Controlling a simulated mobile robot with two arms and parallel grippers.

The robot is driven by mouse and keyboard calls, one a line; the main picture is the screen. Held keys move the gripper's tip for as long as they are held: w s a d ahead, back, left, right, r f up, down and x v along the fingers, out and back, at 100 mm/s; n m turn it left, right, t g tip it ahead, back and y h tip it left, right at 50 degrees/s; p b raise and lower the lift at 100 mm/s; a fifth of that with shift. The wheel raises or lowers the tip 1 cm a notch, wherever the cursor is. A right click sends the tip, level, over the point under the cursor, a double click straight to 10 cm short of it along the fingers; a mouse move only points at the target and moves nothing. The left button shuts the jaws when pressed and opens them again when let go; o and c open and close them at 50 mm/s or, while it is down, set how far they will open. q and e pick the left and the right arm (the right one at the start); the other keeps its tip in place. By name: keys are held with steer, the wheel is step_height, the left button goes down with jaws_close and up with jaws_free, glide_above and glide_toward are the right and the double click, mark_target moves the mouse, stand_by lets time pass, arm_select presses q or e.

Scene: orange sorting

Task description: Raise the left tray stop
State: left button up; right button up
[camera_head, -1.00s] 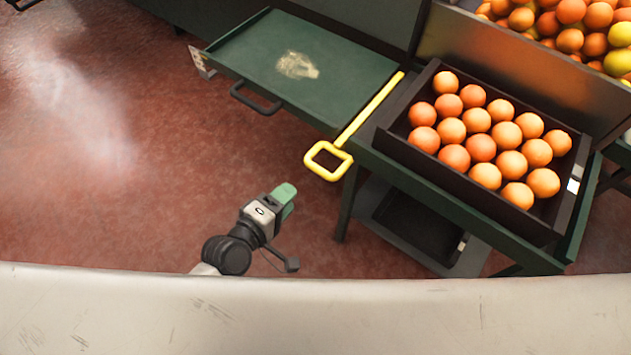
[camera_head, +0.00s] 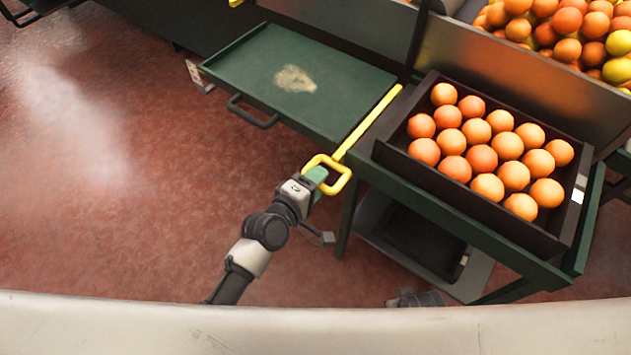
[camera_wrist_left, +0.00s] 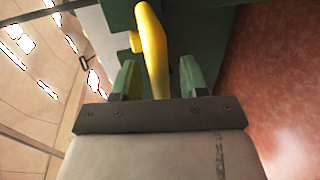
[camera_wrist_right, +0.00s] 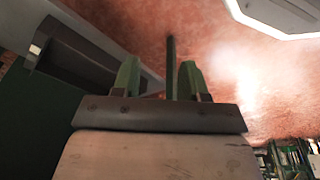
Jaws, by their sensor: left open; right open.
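The yellow tray stop (camera_head: 365,123) is a bar with a square loop handle. It lies along the right edge of the green tray (camera_head: 240,68), with its loop at the front corner. My left gripper (camera_head: 318,175) is at the loop in the head view. In the left wrist view the yellow handle (camera_wrist_left: 153,55) runs between the two green fingers of the left gripper (camera_wrist_left: 160,80), which stand apart with gaps on both sides. My right gripper (camera_wrist_right: 158,80) is open in the right wrist view, with a dark green bar behind its fingers.
A dark crate (camera_head: 395,158) of oranges stands on the green stand right of the stop. A bin of more oranges (camera_head: 560,25) is at the upper right. The green tray has a dark handle (camera_head: 252,112) and a pale stain. Red floor is open at the left.

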arm_select(q)
steer(key=shift+c, duration=0.2)
jaws_close()
step_height(320, 180, up, 3)
steer(key=p, duration=0.2)
steer(key=shift+f+p, duration=0.2)
steer(key=shift+p, duration=0.1)
step_height(320, 180, up, 2)
steer(key=shift+r+p, duration=0.15)
steer(key=shift+p, duration=1)
steer(key=shift+w+r, duration=0.1)
steer(key=shift+r, duration=0.05)
arm_select(e)
steer(key=s+d+f+g, duration=0.1)
steer(key=s+d+f, duration=0.1)
steer(key=s+f, duration=0.9)
steer(key=shift+f, duration=0.2)
steer(key=shift+s, duration=0.1)
